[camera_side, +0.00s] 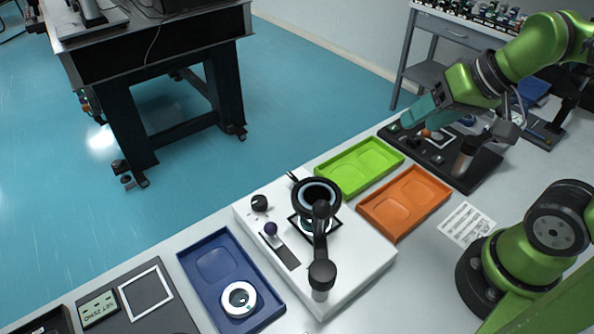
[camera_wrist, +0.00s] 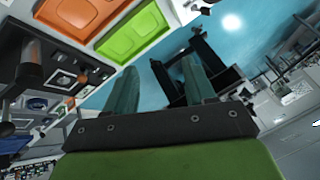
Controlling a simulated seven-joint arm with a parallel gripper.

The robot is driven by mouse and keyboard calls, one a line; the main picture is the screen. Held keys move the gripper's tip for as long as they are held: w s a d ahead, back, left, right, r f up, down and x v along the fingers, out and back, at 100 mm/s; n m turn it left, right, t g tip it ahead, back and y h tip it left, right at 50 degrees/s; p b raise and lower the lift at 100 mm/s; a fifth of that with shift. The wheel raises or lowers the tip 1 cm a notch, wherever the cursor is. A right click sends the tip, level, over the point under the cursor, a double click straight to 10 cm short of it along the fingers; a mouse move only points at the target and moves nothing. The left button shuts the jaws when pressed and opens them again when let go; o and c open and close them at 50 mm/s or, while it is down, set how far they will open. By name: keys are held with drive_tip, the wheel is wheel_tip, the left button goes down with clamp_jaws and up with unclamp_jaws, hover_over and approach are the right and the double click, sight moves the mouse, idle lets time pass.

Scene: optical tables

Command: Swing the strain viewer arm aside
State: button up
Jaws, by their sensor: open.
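The strain viewer is a white box (camera_side: 355,262) in the middle of the side view. Its black arm (camera_side: 320,242) runs from a round post cap near the front edge to a ring-shaped head (camera_side: 317,196). The ring sits over a dark square stage on the box top. My gripper (camera_side: 420,112) is at the upper right of the side view, above a black fixture and well apart from the viewer arm. In the wrist view my gripper (camera_wrist: 155,85) shows two teal fingers spread apart with nothing between them. The viewer arm is not clearly seen there.
A green tray (camera_side: 360,166) and an orange tray (camera_side: 404,202) lie between the viewer and the black fixture (camera_side: 483,172). A blue tray (camera_side: 212,262) holding a white ring (camera_side: 239,299) is left of the viewer. A purple-topped knob (camera_side: 270,229) stands on the box.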

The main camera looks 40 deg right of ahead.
wheel_tip(320, 180, down, 8)
drive_tip(key=w+r+m+g, duration=0.1)
drive_tip(key=w+m+g, duration=0.15)
drive_tip(key=g, duration=0.35)
drive_tip(key=m+g+y, duration=0.8)
drive_tip(key=g+y, duration=0.1)
drive_tip(key=y, duration=0.5)
approach(322, 209)
drive_tip(key=x, duration=0.6)
drive_tip(key=f+x, duration=0.1)
drive_tip(key=x, duration=0.2)
drive_tip(key=shift+a, duration=0.2)
drive_tip(key=shift+w, duration=0.1)
clamp_jaws()
